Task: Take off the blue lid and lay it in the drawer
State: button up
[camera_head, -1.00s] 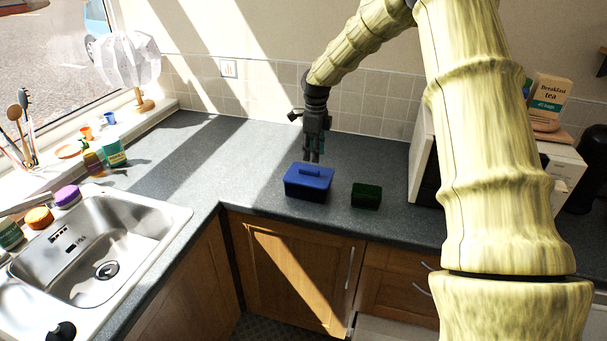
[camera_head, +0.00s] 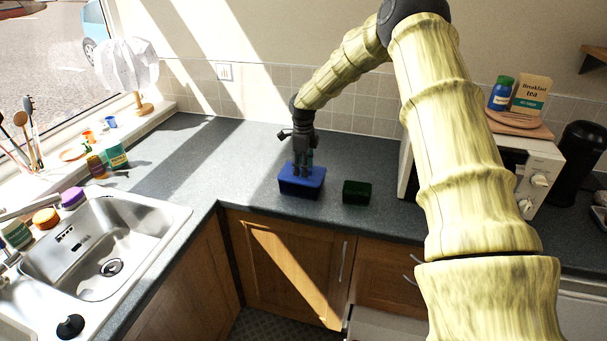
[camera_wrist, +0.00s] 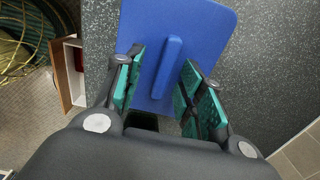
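The blue lid (camera_head: 317,175) sits on a dark box (camera_head: 300,191) on the counter. In the wrist view the lid (camera_wrist: 205,30) fills the upper middle, with its raised bar handle (camera_wrist: 168,65) pointing up the picture. My gripper (camera_head: 302,172) points down at the lid. In the wrist view my gripper (camera_wrist: 163,68) is open, its green finger pads apart on either side of the handle with gaps showing. An open drawer (camera_head: 385,324) shows low in the head view, partly cut off by the frame edge. It also shows at the left of the wrist view (camera_wrist: 67,85).
A small dark green box (camera_head: 357,192) stands just right of the lidded box. The microwave (camera_head: 408,165) is farther right, partly behind my arm. The sink (camera_head: 105,250) is at the left. The counter (camera_head: 225,160) behind and left of the box is clear.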

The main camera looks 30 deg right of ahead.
jog(key=shift+w+f, duration=0.45)
jog(key=c, duration=0.6)
jog(key=shift+s+r, duration=0.15)
jog(key=shift+s, duration=0.1)
grip_shut()
jog(key=shift+w, duration=0.1)
jog(key=shift+w, duration=0.1)
notch_tip(320, 180, up, 2)
jog(key=shift+r+b, duration=0.1)
jog(key=shift+b, duration=0.7)
jog(key=shift+s+a+r+b, duration=0.1)
jog(key=shift+s+r+b, duration=0.35)
jog(key=shift+r, duration=0.15)
jog(key=s+a+r+b, duration=0.1)
jog(key=s+b, duration=0.3)
jog(key=s, duration=1.1)
jog(key=shift+a+r+b, duration=0.3)
jog(key=shift+a+b, duration=0.1)
jog(key=shift+a, duration=0.45)
